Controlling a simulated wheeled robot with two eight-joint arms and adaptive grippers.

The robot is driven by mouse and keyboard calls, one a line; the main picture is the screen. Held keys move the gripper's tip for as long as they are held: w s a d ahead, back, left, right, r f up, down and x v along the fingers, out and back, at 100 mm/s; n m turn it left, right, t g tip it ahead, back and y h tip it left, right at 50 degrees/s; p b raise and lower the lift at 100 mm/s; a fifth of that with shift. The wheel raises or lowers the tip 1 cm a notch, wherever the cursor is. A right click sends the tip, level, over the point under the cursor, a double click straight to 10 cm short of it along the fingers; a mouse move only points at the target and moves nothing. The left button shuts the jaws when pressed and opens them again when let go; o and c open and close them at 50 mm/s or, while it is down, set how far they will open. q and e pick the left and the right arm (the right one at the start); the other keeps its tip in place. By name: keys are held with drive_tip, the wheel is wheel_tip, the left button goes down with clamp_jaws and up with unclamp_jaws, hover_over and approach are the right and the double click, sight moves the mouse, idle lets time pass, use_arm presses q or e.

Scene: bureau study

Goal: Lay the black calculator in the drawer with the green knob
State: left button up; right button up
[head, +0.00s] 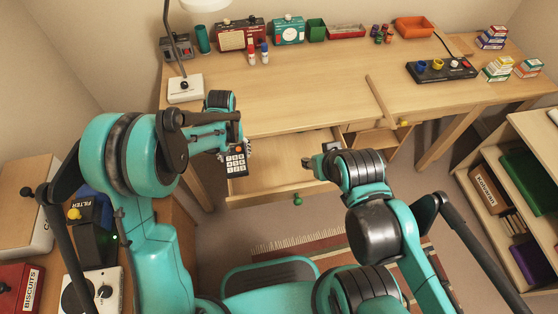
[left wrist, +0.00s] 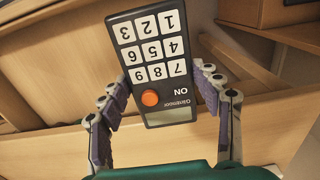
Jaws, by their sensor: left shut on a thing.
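The black calculator (head: 236,162) has white number keys and an orange button. My left gripper (head: 236,148) is shut on it and holds it up over the left part of the open drawer (head: 265,178). In the left wrist view the calculator (left wrist: 155,60) sits between the two fingers of my left gripper (left wrist: 160,95), with wood behind it. The green knob (head: 298,201) is on the front of this pulled-out drawer. The visible drawer floor is bare. My right gripper (head: 318,164) is by the drawer's right side; its finger opening is too small to tell.
A second drawer front with a yellow knob (head: 404,124) is to the right under the desk (head: 310,85). A lamp (head: 185,88) stands at the desk's left. A shelf unit (head: 500,150) is at the right.

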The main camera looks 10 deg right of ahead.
sight(244, 152)
use_arm(q)
drive_tip(key=d+f, duration=0.1)
drive_tip(key=d+f+b, duration=0.1)
drive_tip(key=d+f, duration=0.1)
drive_tip(key=shift+w+d+f, duration=0.15)
drive_tip(key=shift+w+f, duration=0.15)
drive_tip(key=shift+f, duration=0.05)
wheel_tip(244, 152, down, 4)
drive_tip(key=shift+f+b, duration=0.25)
drive_tip(key=shift+b, duration=0.85)
drive_tip(key=shift+f+b, duration=0.85)
drive_tip(key=shift+f, duration=1.15)
drive_tip(key=shift+r, duration=0.1)
drive_tip(key=o, duration=1)
